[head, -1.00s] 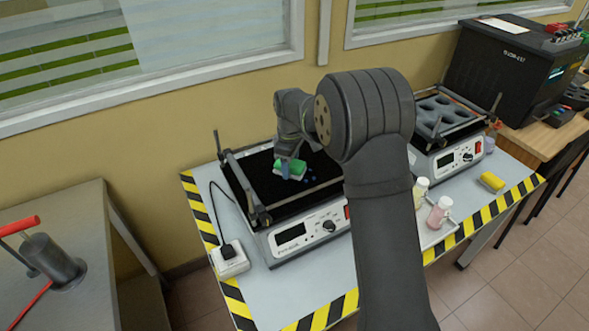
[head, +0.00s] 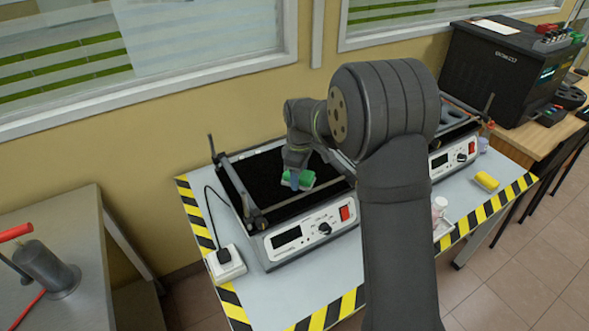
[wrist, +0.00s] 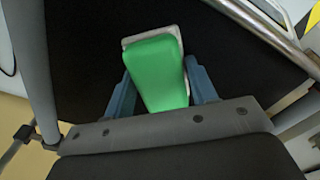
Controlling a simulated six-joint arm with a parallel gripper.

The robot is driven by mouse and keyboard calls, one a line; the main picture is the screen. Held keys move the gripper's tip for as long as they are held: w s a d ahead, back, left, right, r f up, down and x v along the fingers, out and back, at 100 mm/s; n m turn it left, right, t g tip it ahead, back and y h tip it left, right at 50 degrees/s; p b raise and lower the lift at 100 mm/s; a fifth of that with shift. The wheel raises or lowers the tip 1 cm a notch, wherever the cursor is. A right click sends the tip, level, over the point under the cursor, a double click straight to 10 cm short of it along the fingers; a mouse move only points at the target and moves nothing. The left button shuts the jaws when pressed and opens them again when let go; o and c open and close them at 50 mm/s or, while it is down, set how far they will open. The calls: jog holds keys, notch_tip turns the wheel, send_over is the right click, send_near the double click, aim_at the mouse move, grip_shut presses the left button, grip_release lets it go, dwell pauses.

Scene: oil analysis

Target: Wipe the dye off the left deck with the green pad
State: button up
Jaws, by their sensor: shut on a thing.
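The left deck (head: 258,178) is the black top of a shaker unit on the grey table, left of my arm in the head view. My gripper (head: 295,181) is shut on the green pad (head: 306,179), low over the deck's front right part. In the wrist view the blue fingers of my gripper (wrist: 160,88) flank the green pad (wrist: 158,70), which has a pale backing at its far end. I cannot tell whether the pad touches the deck. No dye shows on the visible deck; the area under the pad and behind my arm is hidden.
Clamp bars with upright posts (head: 240,190) edge the deck. A plug box (head: 228,264) with a cable sits at front left. A second shaker (head: 452,153), a pink bottle (head: 438,209) and a yellow pad (head: 487,181) are at right.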

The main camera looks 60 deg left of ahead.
jog(key=shift+d, duration=0.9)
jog(key=shift+r, duration=4.05)
